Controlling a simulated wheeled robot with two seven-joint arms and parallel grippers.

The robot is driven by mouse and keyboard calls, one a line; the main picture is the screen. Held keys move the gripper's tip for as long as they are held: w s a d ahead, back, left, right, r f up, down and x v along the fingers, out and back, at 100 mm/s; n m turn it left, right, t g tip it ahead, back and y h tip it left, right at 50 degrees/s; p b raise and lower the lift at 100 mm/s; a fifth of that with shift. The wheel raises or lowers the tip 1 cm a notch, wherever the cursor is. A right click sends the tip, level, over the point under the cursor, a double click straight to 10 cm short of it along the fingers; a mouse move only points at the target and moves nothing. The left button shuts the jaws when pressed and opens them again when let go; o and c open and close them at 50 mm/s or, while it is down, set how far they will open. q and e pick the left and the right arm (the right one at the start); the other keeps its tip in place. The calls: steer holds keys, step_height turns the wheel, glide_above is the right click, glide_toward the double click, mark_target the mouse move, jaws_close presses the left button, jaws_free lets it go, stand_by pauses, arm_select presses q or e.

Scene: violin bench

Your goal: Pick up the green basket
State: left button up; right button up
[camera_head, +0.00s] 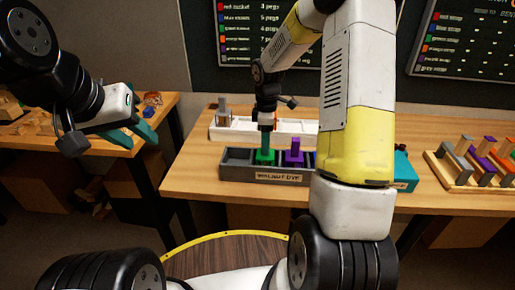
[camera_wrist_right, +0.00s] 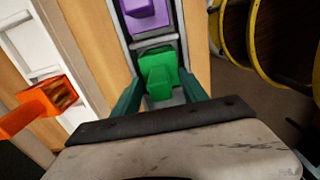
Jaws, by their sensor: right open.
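The green basket (camera_head: 265,158) sits in a compartment of a dark grey tray (camera_head: 236,172) on the table, left of a purple basket (camera_head: 295,158). My right gripper (camera_head: 268,144) points down over the green basket. In the right wrist view, the green basket (camera_wrist_right: 158,72) shows between the teal fingers of my right gripper (camera_wrist_right: 160,84), which are open on either side of it. I cannot tell whether the fingers touch it. My left gripper (camera_head: 150,121) is held out to the left, away from the tray, with its teal fingers apart and empty.
A white tray (camera_head: 225,133) with a grey piece (camera_head: 222,108) stands behind the grey tray. An orange piece (camera_wrist_right: 45,105) shows beside it in the wrist view. A teal box (camera_head: 403,170) and a wooden rack (camera_head: 465,180) of coloured blocks stand to the right.

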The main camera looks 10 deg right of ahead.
jaws_close()
steer(key=shift+r, duration=0.1)
stand_by(1.2)
